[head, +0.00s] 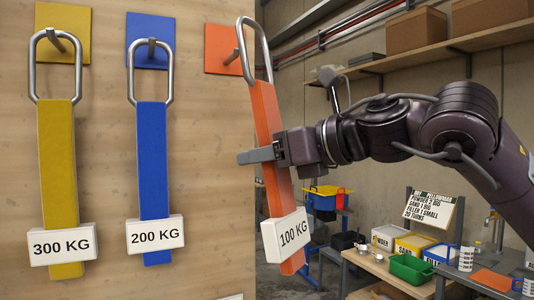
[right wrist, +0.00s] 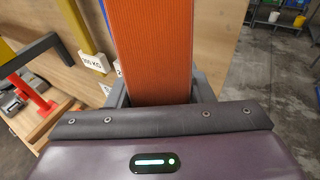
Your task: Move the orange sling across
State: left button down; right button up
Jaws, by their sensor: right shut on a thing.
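The orange sling (head: 268,130) has a metal ring at its top and a white 100 KG tag (head: 286,235) near its bottom. My right gripper (head: 262,154) is shut on the orange strap, below the ring. The sling hangs tilted in front of the board's right edge. Its ring is close to the peg (head: 236,55) on the orange square (head: 222,48); I cannot tell if the peg is inside it. In the right wrist view the orange strap (right wrist: 150,50) stands between the fingers. My left gripper is not in view.
A yellow 300 KG sling (head: 57,165) and a blue 200 KG sling (head: 153,165) hang from pegs on the wooden board (head: 105,120). A bench (head: 388,272) with boxes and a green bin (head: 411,268) stands at lower right. A shelf (head: 440,50) holds cardboard boxes.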

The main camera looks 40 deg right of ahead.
jog(key=w+d+f+p, duration=0.2)
jog(key=w+p, duration=0.2)
jog(key=w, duration=0.5)
jog(key=shift+w+d, duration=0.15)
jog(key=shift+w, duration=0.15)
dwell(0.8)
dwell(0.6)
